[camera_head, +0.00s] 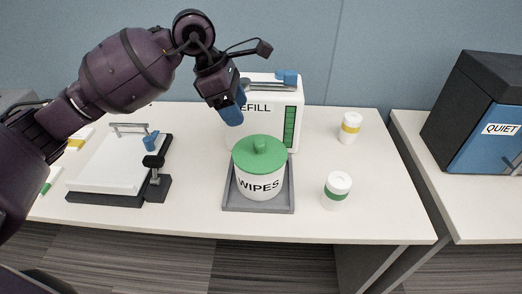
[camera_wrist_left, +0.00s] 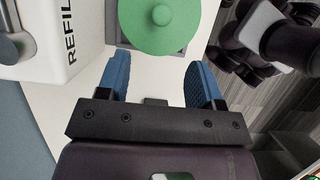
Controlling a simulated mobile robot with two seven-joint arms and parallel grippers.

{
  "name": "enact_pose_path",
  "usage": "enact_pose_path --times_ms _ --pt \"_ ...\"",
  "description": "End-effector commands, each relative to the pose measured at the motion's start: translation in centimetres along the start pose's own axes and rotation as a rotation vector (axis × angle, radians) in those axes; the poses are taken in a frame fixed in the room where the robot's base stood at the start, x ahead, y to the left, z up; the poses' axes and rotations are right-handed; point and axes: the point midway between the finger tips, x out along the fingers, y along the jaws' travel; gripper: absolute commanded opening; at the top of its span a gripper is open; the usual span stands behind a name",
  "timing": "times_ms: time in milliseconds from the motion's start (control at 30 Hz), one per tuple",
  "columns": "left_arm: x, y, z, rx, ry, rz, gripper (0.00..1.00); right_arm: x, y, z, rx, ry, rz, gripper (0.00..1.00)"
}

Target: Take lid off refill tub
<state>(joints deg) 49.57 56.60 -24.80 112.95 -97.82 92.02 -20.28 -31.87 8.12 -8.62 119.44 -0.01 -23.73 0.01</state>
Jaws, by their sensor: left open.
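The refill tub (camera_head: 260,187) is a white round tub marked WIPES, standing upright in a grey tray (camera_head: 231,207). Its green lid (camera_head: 259,153) with a round knob sits on top; the lid also shows at the top of the left wrist view (camera_wrist_left: 160,30). My left gripper (camera_head: 232,112) hangs above and slightly behind-left of the lid, apart from it. In the left wrist view the gripper (camera_wrist_left: 157,72) has its two blue fingers spread with nothing between them. The lid hides most of the tub there.
A white REFILL box (camera_head: 260,106) with a grey handle stands close behind the tub. A yellow-banded canister (camera_head: 350,127) and a green-banded canister (camera_head: 336,190) stand to the right. A white device on a black base (camera_head: 103,199) is at left.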

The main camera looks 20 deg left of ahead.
Motion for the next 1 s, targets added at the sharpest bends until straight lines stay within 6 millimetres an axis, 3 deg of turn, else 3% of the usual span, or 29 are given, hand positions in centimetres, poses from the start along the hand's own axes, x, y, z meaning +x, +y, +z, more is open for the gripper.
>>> enact_pose_path --times_ms 300,567,1000 --pt "4.4 -0.1 0.0 0.005 0.001 -0.009 0.6 0.2 0.1 0.9 -0.007 -0.015 -0.002 0.43" --pt "5.9 -0.1 0.2 0.006 -0.001 -0.005 0.6 0.2 0.2 0.6 -0.017 -0.009 -0.004 0.43" --pt "10.7 -0.2 1.0 0.004 -0.001 -0.006 0.6 0.6 0.0 1.2 -0.01 -0.019 -0.005 0.43"
